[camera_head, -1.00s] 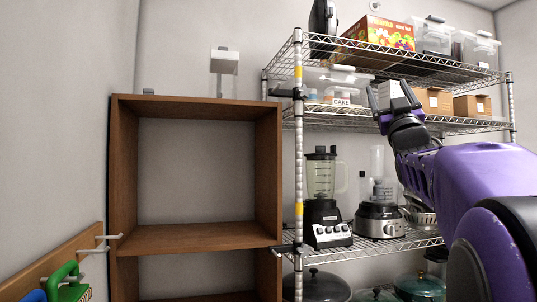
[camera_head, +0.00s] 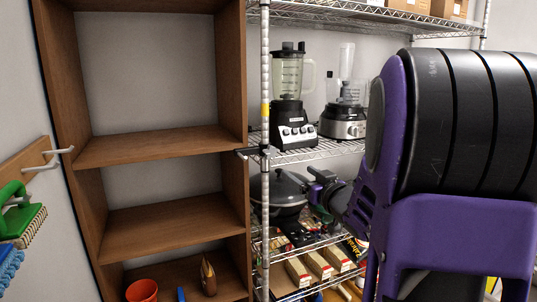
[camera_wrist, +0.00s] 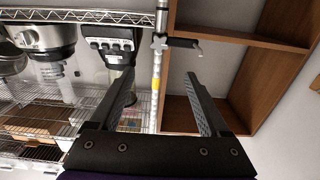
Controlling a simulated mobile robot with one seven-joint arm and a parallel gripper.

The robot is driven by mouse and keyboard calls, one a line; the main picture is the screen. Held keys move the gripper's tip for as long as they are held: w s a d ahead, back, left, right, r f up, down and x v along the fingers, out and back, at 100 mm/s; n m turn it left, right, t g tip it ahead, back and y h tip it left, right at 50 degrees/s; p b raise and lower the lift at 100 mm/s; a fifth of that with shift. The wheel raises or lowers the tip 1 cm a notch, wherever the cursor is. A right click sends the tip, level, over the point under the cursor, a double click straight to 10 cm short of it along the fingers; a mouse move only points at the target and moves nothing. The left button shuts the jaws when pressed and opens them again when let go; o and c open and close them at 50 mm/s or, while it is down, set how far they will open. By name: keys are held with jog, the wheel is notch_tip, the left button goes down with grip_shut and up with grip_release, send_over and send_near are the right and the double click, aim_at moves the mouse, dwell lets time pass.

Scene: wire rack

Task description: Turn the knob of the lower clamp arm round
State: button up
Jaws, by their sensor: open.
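The lower clamp arm (camera_head: 256,153) sits on the rack's front-left post, level with the shelf under the blender. In the wrist view, which is upside down, the clamp (camera_wrist: 160,42) is on the post beyond my fingers, and its dark arm with a small light end (camera_wrist: 198,47) points right towards the wooden shelf. My gripper (camera_head: 318,196) is to the right of the clamp and lower in the head view. In the wrist view my gripper (camera_wrist: 162,85) is open and empty. The clamp is apart from the fingertips.
The wire rack's post (camera_head: 264,88) stands beside the wooden shelf unit (camera_head: 165,145). A blender (camera_head: 291,125) and a food processor (camera_head: 343,120) stand on the rack. A dark lidded pan (camera_head: 280,195) sits lower, beside my gripper. Green and blue brushes hang at the left.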

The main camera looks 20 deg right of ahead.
aim_at(271, 153)
jog(key=w, duration=1.1)
jog(key=w+p, duration=0.1)
jog(key=w, duration=0.4)
jog(key=shift+w+a, duration=0.25)
jog(key=shift+w, duration=0.15)
grip_shut()
